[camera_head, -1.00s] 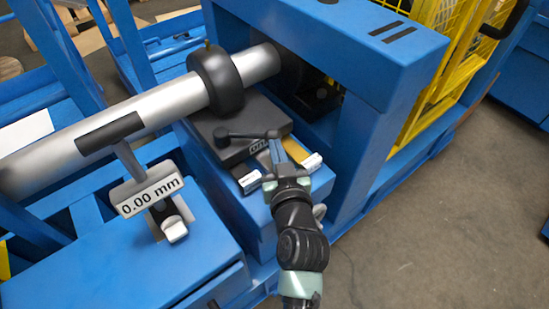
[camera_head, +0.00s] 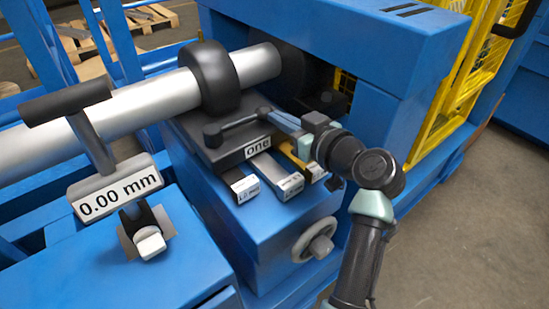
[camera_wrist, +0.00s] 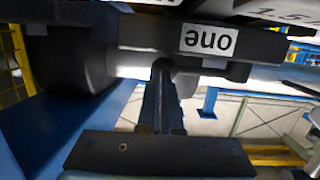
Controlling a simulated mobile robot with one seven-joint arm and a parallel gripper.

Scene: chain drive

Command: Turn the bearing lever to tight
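The bearing lever (camera_head: 236,123) is a dark bar with a round hub at its left end, lying on top of the dark bearing block labelled "one" (camera_head: 222,158). Its free end points right and toward the back, slightly raised in the picture. My gripper (camera_head: 277,115) reaches in from the right, with its fingertips at the lever's free end. In the wrist view, my gripper (camera_wrist: 161,90) has its fingers close together, with the lever end (camera_wrist: 168,64) at their tips. It appears shut on the lever; the exact contact is partly hidden.
A metal shaft (camera_head: 150,105) with a black collar (camera_head: 216,76) runs behind the block. Shims (camera_head: 280,178) with white tags stick out below the lever. A handwheel (camera_head: 315,240) is on the blue front. A gauge reading 0.00 mm (camera_head: 118,190) stands left. Blue frame crowds the right.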

